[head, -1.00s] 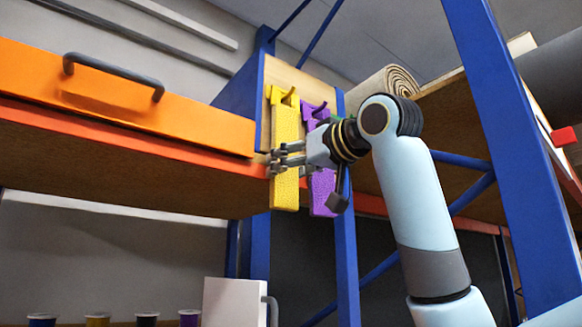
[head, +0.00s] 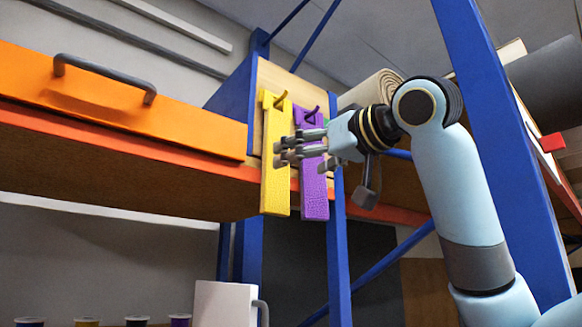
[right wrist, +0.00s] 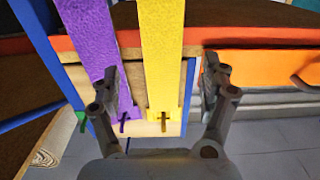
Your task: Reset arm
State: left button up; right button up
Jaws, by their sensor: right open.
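My right gripper (head: 300,150) is open in the head view, in front of the hanging strips, with nothing between its fingers that I can see it holding. A yellow strip (head: 275,175) and a purple strip (head: 314,192) hang side by side from hooks on a wooden panel (head: 283,80). In the right wrist view the open fingers (right wrist: 162,90) spread on either side, with the yellow strip (right wrist: 162,45) between them and the purple strip (right wrist: 93,40) by the left finger. My left gripper is not in view.
An orange drawer front (head: 130,110) with a grey handle is at the left. Blue rack posts (head: 500,130) stand near my right arm. A rolled rug (head: 372,88) lies on the shelf behind.

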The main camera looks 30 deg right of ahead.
notch_tip(320, 180, down, 34)
jog(key=a+g, duration=0.3)
jog(key=g, duration=0.4)
jog(key=s+f+g+h, duration=0.2)
jog(key=s+f+g, duration=0.6)
jog(key=s+f, duration=1.75)
notch_tip(320, 180, down, 43)
jog(key=s+d+b, duration=0.1)
jog(key=d+b, duration=0.1)
jog(key=b, duration=1.3)
jog(key=s+f+g+b, duration=0.1)
jog(key=s+f+b, duration=0.3)
jog(key=s+f, duration=0.5)
jog(key=s+f+g+b, duration=0.1)
jog(key=s+f+b, duration=0.4)
jog(key=s+f, duration=0.4)
notch_tip(320, 180, down, 6)
jog(key=shift+d+r, duration=0.15)
jog(key=shift+d, duration=0.3)
